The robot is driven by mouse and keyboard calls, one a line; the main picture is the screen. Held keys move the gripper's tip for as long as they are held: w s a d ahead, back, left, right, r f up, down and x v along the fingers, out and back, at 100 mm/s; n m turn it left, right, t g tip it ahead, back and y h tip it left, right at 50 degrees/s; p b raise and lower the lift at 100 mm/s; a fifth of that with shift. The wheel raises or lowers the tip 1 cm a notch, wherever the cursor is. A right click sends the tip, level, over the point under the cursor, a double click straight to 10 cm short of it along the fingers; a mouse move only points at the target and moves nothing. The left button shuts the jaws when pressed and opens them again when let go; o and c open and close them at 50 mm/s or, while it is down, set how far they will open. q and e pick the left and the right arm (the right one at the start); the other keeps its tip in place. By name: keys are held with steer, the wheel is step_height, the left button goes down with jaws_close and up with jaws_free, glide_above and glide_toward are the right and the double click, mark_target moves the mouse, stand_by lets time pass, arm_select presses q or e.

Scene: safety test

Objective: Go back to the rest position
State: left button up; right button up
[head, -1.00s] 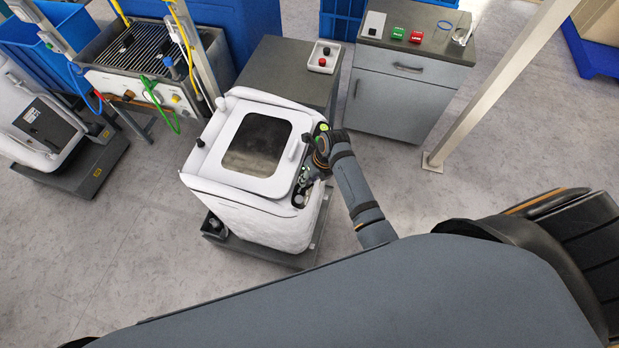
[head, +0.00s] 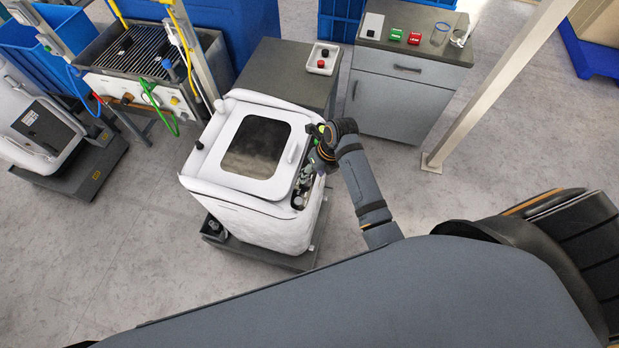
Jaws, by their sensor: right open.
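My right gripper (head: 314,146) is at the right side of a white box-shaped machine (head: 262,223) with a dark window in its lid. It is small and partly hidden by my own wrist. It is open, beside the top right edge of the machine, near a dark panel with small fittings (head: 303,187). I cannot tell whether it touches the machine. My left gripper does not show.
A dark-topped table (head: 268,70) bears a white tray (head: 322,62) behind the machine. A grey cabinet (head: 395,100) holds red and green items. A pale post (head: 490,95) stands at right. A grill-topped station (head: 120,65) stands at left. The floor at lower left is clear.

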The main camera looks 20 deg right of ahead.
steer(key=shift+v, duration=1.2)
